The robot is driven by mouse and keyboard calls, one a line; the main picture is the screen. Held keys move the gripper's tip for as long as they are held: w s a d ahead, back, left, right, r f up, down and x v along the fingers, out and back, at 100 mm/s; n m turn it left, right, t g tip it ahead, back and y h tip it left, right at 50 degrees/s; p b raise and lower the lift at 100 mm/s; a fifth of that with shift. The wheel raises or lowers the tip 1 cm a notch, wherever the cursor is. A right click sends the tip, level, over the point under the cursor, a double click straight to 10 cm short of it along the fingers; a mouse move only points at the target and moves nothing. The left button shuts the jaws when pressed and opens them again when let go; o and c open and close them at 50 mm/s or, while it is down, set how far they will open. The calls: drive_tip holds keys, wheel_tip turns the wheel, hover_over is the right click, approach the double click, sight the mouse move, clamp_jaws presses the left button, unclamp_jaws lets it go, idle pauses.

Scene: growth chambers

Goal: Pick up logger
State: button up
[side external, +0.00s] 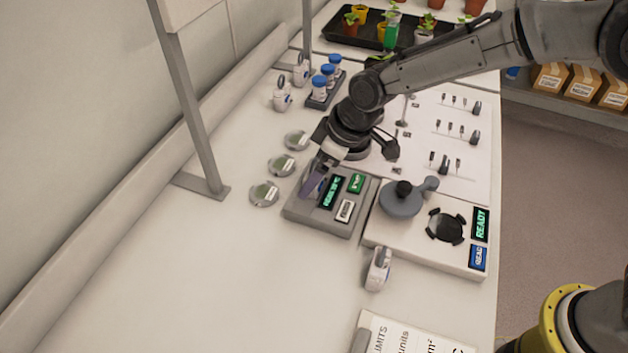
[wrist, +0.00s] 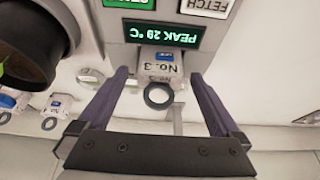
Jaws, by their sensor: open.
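A white logger (wrist: 157,70) labelled "No. 3", with a blue mark and a dark ring at its end, sits at the edge of a grey reader station (side external: 325,222). The station's display (wrist: 165,36) reads "PEAK 29 °C". My gripper (wrist: 160,82) is open, with its two purple fingers on either side of the logger and a visible gap to each. In the side view my gripper (side external: 314,184) is low over the station's left end, and it hides the logger there. Another white logger (side external: 378,268) stands alone on the bench in front.
More white loggers (side external: 282,95) stand at the back left beside a rack of blue-capped vials (side external: 320,88). Several round dishes (side external: 264,194) lie left of the station. A white unit (side external: 410,238) with a grey lidded part adjoins on the right. The front-left bench is clear.

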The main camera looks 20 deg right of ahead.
drive_tip(key=shift+w+a+f, duration=0.15)
drive_tip(key=shift+w+f, duration=0.05)
drive_tip(key=shift+f, duration=0.4)
drive_tip(key=shift+r, duration=0.1)
clamp_jaws()
